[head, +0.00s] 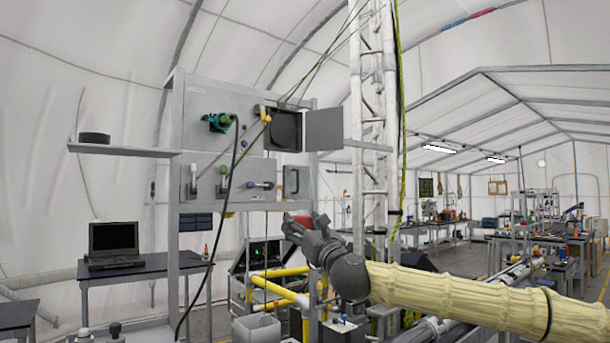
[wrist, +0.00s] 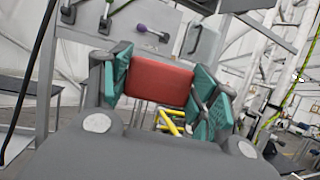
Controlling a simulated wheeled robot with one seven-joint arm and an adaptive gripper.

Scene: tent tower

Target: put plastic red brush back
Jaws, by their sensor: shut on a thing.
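My gripper (head: 300,229) is raised in front of the grey panel rack, below its lower panel. In the wrist view my gripper (wrist: 162,88) has its two teal finger pads closed on the sides of a red block-shaped thing, the red brush (wrist: 160,80). In the head view only a small red part of the brush (head: 302,219) shows above the fingers. Its bristles cannot be made out. The brush is held in the air, apart from the rack as far as I can see.
The grey panel rack (head: 208,155) has an open box door (head: 324,129) and coloured handles. A side shelf (head: 122,150) holds a black round thing. A laptop (head: 114,240) stands on a dark table at left. Yellow pipes (head: 276,285) and a grey bin (head: 257,331) lie below my gripper. A lattice tower (head: 372,120) rises behind.

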